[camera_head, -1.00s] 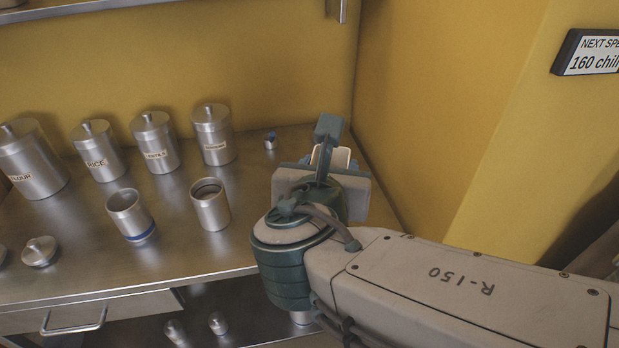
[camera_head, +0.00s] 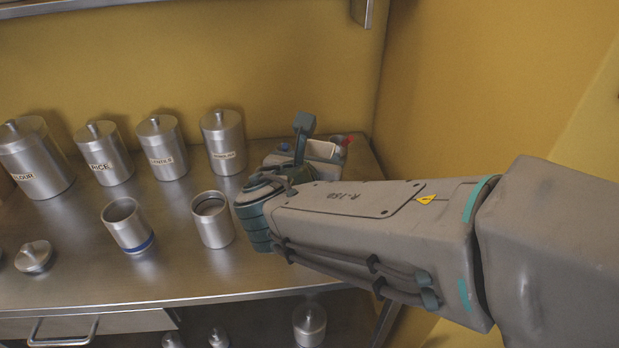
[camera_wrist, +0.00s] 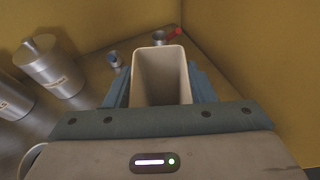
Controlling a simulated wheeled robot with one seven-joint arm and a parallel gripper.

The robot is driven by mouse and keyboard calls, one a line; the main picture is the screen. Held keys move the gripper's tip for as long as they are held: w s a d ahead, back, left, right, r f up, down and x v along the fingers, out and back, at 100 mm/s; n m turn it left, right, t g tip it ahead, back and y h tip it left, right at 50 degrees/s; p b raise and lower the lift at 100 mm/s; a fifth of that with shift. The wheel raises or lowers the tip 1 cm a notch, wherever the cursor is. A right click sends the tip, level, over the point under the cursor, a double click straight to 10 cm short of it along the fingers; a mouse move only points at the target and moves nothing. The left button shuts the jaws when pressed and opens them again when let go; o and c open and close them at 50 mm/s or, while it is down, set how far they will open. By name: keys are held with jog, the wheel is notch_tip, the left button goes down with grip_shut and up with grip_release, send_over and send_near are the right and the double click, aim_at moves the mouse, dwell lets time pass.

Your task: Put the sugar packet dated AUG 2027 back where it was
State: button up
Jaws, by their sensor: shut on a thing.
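My gripper (camera_head: 305,150) is over the right back corner of the steel counter, its fingers mostly hidden behind my arm in the head view. It is shut on a cream, open-topped packet (camera_wrist: 160,78), which fills the space between the fingers in the wrist view. A pale part of the packet (camera_head: 324,149) shows in the head view. No date or label on it can be read. Two open steel canisters stand left of my gripper: one with a blue band (camera_head: 128,226) and a plain one (camera_head: 212,218). Their insides are mostly hidden.
Closed canisters, FLOUR (camera_head: 36,158), RICE (camera_head: 106,155) and others, line the back wall. A loose lid (camera_head: 35,257) lies front left. A small canister (camera_wrist: 160,37) with a red item (camera_wrist: 174,33) and a small blue-marked item (camera_wrist: 115,59) stand beyond my gripper.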

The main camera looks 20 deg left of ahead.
jog(key=shift+w+a+f, duration=0.45)
jog(key=shift+a, duration=0.15)
jog(key=shift+f+b, duration=0.65)
jog(key=shift+f, duration=1.35)
jog(key=shift+f, duration=0.25)
jog(key=o, duration=1.4)
jog(key=shift+c, duration=0.2)
jog(key=shift+r, duration=0.1)
jog(key=shift+r, duration=0.2)
jog(key=p+v, duration=0.1)
jog(key=v, duration=1.1)
jog(key=shift+p, duration=0.3)
